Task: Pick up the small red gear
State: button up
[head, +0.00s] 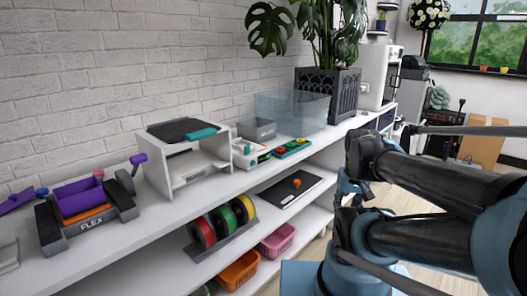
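Small red pieces (281,152) show in or on a green tray (292,148) on the white shelf top, right of the middle. They are too small here to tell whether one is the small red gear. A white box with small coloured parts (250,152) stands just left of the green tray. My dark and blue arm fills the right side of the view, to the right of these things. I cannot make out my gripper or its fingers.
A clear bin (292,111) and a planter (328,93) stand behind the trays. A white stand (187,157) and a purple-and-black machine (84,208) are further left. Lower shelves hold coloured spools (222,222), an orange basket (239,271) and a pink basket (277,241).

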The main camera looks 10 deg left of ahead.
jog(key=shift+w+a, duration=0.1)
jog(key=shift+w, duration=0.3)
